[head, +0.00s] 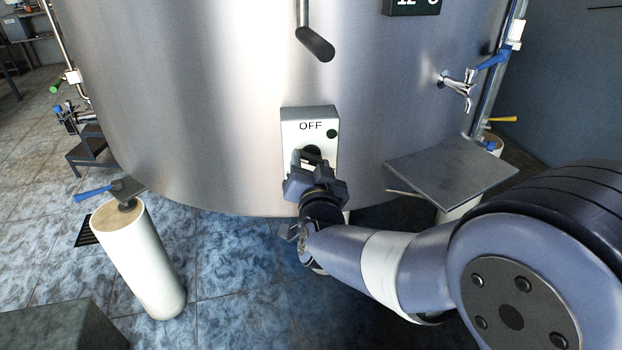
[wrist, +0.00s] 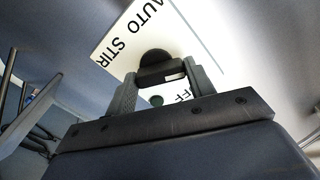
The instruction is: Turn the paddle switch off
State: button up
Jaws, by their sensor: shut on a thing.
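A white switch box (head: 291,128) is fixed to the front of the steel tank (head: 200,110). It has an OFF label at its top and a dark green dot to the right. Its dark paddle switch (head: 311,151) is mostly hidden behind my gripper (head: 311,164). In the wrist view the black paddle switch (wrist: 158,70) sits between the two fingers of my gripper (wrist: 162,84), which is shut on it. The words AUTO and STIR, and part of OFF, show on the plate. The paddle's exact setting is hard to tell.
A dark lever handle (head: 316,44) hangs above the box. A tap (head: 459,83) and a grey square plate (head: 451,168) are to the right. A white post (head: 141,262) with a blue-handled piece stands at left. Tiled floor lies open between post and arm.

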jog(key=m+b, duration=0.6)
jog(key=shift+f, duration=0.2)
jog(key=m+b, duration=0.2)
jog(key=m, duration=0.1)
jog(key=m+b, duration=0.2)
jog(key=m, duration=0.1)
jog(key=shift+d+r+m, duration=0.15)
jog(key=shift+r+m, duration=0.05)
jog(key=shift+m, duration=0.1)
jog(key=o, duration=1)
jog(key=shift+r, duration=0.1)
jog(key=shift+s+d+p, duration=0.2)
jog(key=shift+s+p, duration=0.35)
jog(key=shift+s, duration=1.25)
jog(key=shift+s+d+p, duration=0.2)
jog(key=shift+s+p, duration=0.3)
jog(key=shift+s, duration=1.25)
jog(key=shift+s+d+p, duration=0.2)
jog(key=shift+s+p, duration=0.35)
jog(key=shift+s, duration=1.25)
